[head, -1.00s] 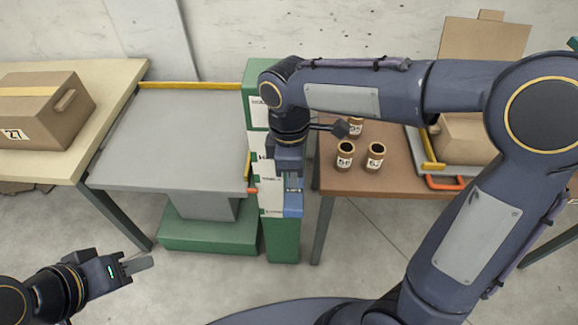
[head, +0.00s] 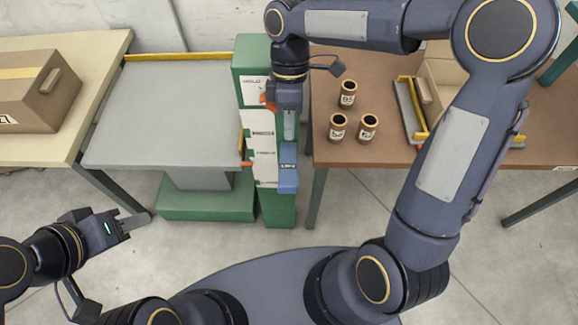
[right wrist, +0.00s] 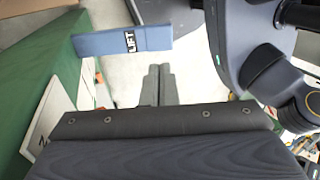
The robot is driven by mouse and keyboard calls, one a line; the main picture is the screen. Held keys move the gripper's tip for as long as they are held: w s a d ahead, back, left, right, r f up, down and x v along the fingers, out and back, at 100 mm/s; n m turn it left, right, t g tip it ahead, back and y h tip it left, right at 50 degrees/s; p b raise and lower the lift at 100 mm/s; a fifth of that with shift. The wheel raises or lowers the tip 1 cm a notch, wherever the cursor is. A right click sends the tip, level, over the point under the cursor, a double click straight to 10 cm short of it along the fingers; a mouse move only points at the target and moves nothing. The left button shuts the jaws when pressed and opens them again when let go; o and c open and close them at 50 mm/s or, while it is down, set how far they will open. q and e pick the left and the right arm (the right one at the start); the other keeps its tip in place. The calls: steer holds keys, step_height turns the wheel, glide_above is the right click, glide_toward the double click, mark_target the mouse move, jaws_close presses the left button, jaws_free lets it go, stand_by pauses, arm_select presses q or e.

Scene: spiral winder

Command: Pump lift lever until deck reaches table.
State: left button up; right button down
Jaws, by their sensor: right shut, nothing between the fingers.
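The lift lever (head: 288,180) is a blue paddle marked LIFT in front of the green column. It also shows in the right wrist view (right wrist: 100,42). My right gripper (head: 289,138) is shut and empty, above the paddle in the head view. In the right wrist view its closed fingertips (right wrist: 159,72) point toward the lever, with a visible gap. The grey deck (head: 175,110) is left of the column. Its left edge lies along the pale table (head: 105,55); I cannot tell whether they are level. My left gripper (head: 132,223) is away at lower left; its jaw gap is unclear.
The green column (head: 280,210) has white label panels and an orange marker. A cardboard box (head: 45,90) stands on the pale table. The brown table (head: 390,150) at right carries three labelled cups and a tray with a box. Open floor lies in front.

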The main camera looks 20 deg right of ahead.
mark_target(289, 180)
steer(key=x, duration=1.1)
steer(key=shift+s+f+p, duration=0.15)
steer(key=shift+f+p, duration=0.1)
steer(key=shift+p, duration=0.05)
